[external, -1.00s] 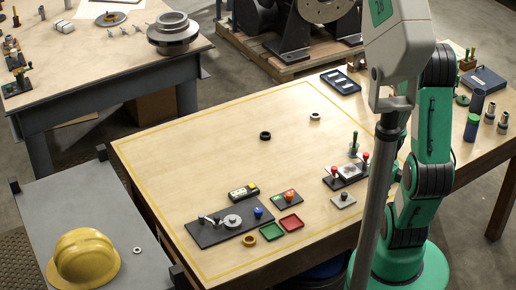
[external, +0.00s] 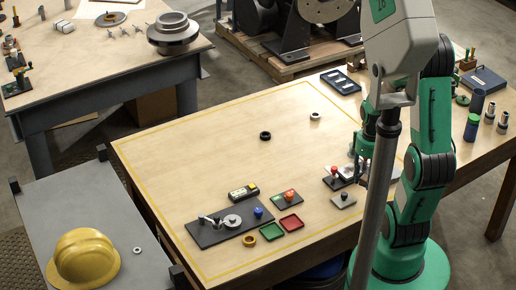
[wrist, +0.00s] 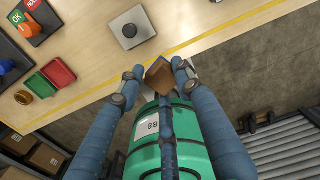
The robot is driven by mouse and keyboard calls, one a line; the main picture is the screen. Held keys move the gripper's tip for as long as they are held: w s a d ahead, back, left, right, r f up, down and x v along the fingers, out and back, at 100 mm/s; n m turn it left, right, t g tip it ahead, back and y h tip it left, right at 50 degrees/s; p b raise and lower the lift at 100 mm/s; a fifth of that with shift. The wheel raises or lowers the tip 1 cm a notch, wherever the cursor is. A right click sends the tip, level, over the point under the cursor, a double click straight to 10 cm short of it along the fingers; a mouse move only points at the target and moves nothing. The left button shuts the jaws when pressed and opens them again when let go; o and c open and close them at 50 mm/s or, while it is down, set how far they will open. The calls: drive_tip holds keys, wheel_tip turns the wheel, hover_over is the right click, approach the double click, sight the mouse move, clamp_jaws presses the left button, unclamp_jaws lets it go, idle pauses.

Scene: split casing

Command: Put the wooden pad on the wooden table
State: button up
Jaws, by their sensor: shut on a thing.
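The wooden pad (wrist: 159,76) is a small brown block in the wrist view. My gripper (wrist: 157,78) is shut on it, with a blue-grey finger on either side. The pad appears near the yellow line at the front edge of the wooden table (wrist: 92,62); its height above the top is hard to tell. In the external view, the light wooden table (external: 200,160) shows a broad bare top. There my gripper (external: 362,172) is over its right part, partly behind the grey pole, and I cannot make out the pad.
A grey plate with a black knob (external: 343,200) and a red-knobbed fixture (external: 334,180) are close to my gripper. Green (external: 271,232) and red (external: 291,222) trays and a dark lever plate (external: 215,228) lie farther left. The table's middle is mostly clear, with two small rings.

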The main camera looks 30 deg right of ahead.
drive_tip(key=w+a+n+p, duration=0.1)
drive_tip(key=w+a+n, duration=0.3)
drive_tip(key=w, duration=0.7)
drive_tip(key=w+a+n+p, duration=0.2)
drive_tip(key=w+a+n, duration=0.25)
drive_tip(key=w, duration=0.65)
drive_tip(key=w+a+f+n, duration=0.1)
drive_tip(key=w+a+f, duration=0.1)
drive_tip(key=w+a, duration=0.1)
drive_tip(key=w+a+f+n+p, duration=0.1)
drive_tip(key=w+a+f+n, duration=0.1)
drive_tip(key=w+a, duration=0.1)
drive_tip(key=w+a+f+n, duration=0.1)
drive_tip(key=w+a, duration=0.3)
drive_tip(key=shift+w+f+n, duration=0.15)
drive_tip(key=shift+f+n, duration=0.2)
drive_tip(key=shift+f, duration=0.55)
drive_tip(key=shift+w, duration=0.1)
hover_over(249, 157)
drive_tip(key=shift+w+f+p, duration=0.1)
drive_tip(key=shift+f+p, duration=0.35)
drive_tip(key=shift+f, duration=0.25)
